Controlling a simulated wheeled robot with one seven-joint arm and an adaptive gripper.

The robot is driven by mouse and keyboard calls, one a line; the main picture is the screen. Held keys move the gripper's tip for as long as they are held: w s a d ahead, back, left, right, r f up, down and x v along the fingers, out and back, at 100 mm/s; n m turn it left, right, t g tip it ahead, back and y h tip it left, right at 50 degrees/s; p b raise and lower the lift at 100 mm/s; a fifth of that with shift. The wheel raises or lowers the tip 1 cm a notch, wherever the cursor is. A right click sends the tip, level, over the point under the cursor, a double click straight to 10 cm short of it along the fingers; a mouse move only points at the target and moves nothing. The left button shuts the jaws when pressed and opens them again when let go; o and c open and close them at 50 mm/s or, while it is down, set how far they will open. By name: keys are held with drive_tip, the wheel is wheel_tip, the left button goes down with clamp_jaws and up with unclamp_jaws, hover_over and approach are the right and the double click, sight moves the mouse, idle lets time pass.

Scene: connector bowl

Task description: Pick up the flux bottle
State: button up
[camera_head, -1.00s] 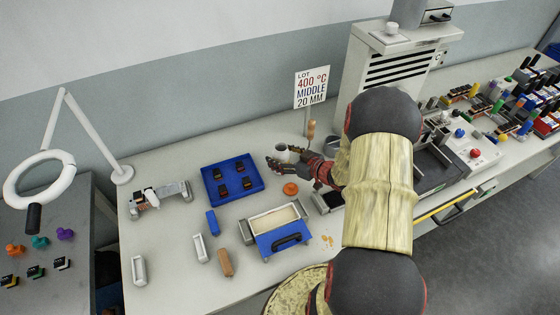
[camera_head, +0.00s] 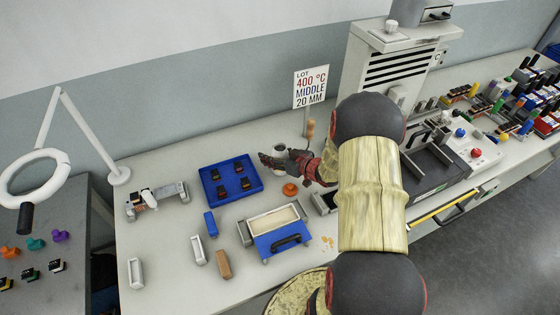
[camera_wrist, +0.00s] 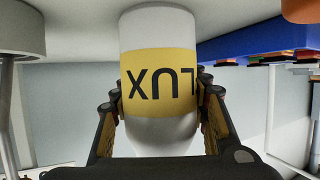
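The flux bottle (camera_wrist: 158,85) is white with a yellow band. Its lettering, ending in "LUX", appears upside down in the wrist view. The bottle fills the middle of that view, with its narrowing shoulder toward the bottom of the picture. My gripper (camera_wrist: 160,92) has one dark finger on each side of it. The fingertips line up with the bottle's sides, but firm contact is not clear. In the head view my gripper (camera_head: 279,161) is right of the blue tray, low over the bench. I cannot make out the bottle's label there.
A blue tray (camera_head: 257,187) with several dark parts lies left of my gripper. An orange round piece (camera_head: 290,190) lies just in front. The sign (camera_head: 311,87) stands behind, near a wooden handle (camera_head: 310,130). A lamp (camera_head: 119,176) stands at far left.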

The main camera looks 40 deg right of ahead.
drive_tip(key=c, duration=1)
drive_tip(key=shift+r, duration=0.2)
drive_tip(key=shift+c, duration=0.3)
